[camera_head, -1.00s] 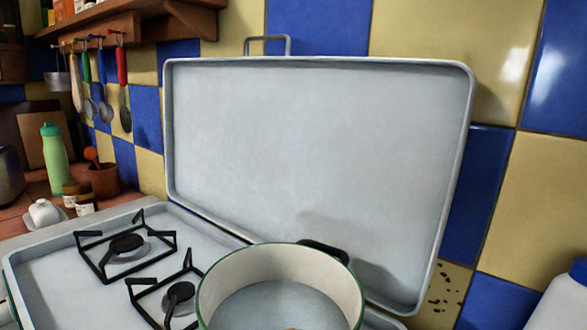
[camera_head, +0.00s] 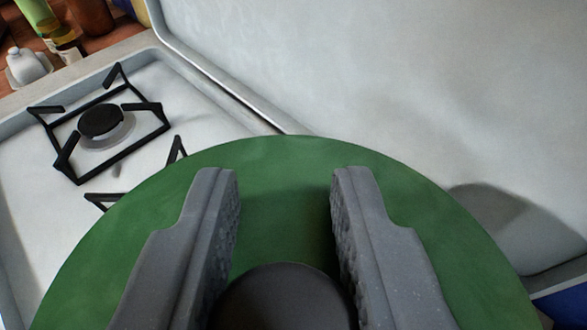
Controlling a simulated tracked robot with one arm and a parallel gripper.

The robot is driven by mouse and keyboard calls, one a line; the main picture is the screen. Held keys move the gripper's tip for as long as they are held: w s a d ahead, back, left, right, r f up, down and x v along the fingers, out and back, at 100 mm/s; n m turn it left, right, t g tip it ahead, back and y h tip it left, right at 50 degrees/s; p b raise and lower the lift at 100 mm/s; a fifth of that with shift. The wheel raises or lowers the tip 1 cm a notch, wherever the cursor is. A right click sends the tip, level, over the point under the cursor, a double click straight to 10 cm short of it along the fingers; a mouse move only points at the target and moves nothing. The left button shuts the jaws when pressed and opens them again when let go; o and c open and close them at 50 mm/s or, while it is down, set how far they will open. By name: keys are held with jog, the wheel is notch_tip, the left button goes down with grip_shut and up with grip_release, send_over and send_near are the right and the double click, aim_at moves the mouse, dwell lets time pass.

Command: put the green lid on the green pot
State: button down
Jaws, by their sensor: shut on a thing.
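The green lid (camera_head: 450,235) fills the lower middle of the view, a wide round disc with a dark grey knob (camera_head: 285,300). My gripper (camera_head: 285,185) is over the lid, its two grey fingers on either side of the knob, shut on it. The green pot, cream inside with a green rim in the earlier frame, does not show now. The lid covers the lower part of the view, so I cannot tell whether the pot is directly beneath it or how high the lid is above the stove.
A white stove top (camera_head: 40,200) with a black burner (camera_head: 100,120) lies to the left. The raised white stove cover (camera_head: 400,70) stands behind the lid. A small white dish (camera_head: 27,67) and jars stand on the counter at the upper left.

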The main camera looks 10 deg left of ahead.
jog(key=shift+d+f, duration=0.25)
jog(key=shift+f, duration=0.15)
jog(key=shift+d+f+b, duration=0.1)
jog(key=shift+f+b, duration=0.45)
jog(key=shift+f, duration=0.55)
jog(key=shift+s+r, duration=0.1)
jog(key=shift+s, duration=0.05)
jog(key=shift+f+b, duration=0.65)
jog(key=shift+b, duration=0.25)
dwell(3.3)
jog(key=c, duration=1.1)
grip_release()
jog(key=shift+s, duration=0.15)
